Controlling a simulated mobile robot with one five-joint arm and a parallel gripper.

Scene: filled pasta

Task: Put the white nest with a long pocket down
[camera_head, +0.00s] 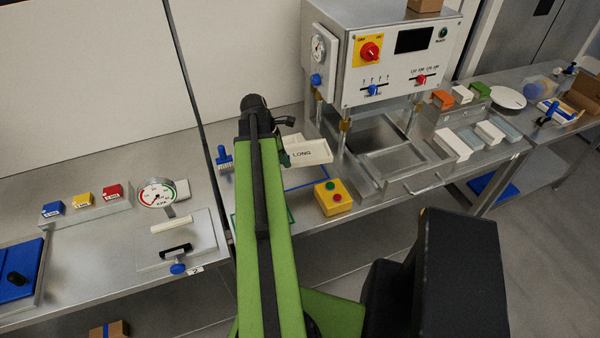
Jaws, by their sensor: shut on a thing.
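The white nest (316,157), a shallow pale tray marked LONG, is in my gripper (287,150) near the middle of the view. My gripper is shut on its left side; the fingertips are partly hidden by my green arm. The nest is over or at the bench just behind a blue outline (310,182). I cannot tell whether it touches the bench top.
A yellow box (332,197) with red and green buttons stands in front of the nest. The press machine (392,60) with its metal drawer is to the right. A blue-handled tool (223,157) stands left of my arm. A dial gauge (157,194) is further left.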

